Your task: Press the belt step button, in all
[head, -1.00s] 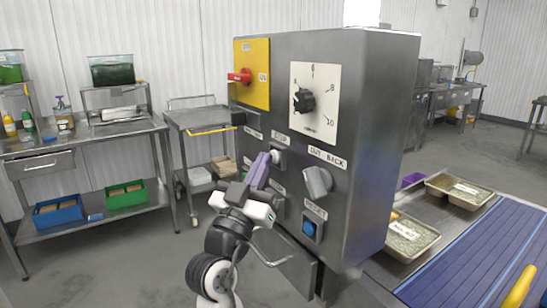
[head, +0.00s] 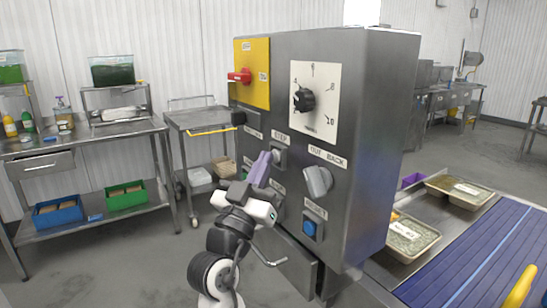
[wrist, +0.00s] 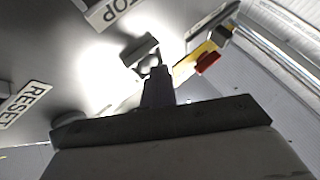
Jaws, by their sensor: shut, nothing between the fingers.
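The control box (head: 345,255) stands in the middle of the head view with its panel facing left. A label reading STEP (head: 281,138) is on the panel, with the pale step button (head: 279,156) below it. My gripper (head: 264,160) is shut and empty, its purple-grey fingertips right beside the button. The fingertips partly cover the button's left side, and I cannot tell whether they touch it.
A black dial (head: 304,100), a grey knob (head: 318,181), a blue reset button (head: 309,228) and a red switch (head: 240,76) share the panel. A blue belt (head: 470,262) with food trays (head: 408,238) is at right. A steel table (head: 90,140) stands at left.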

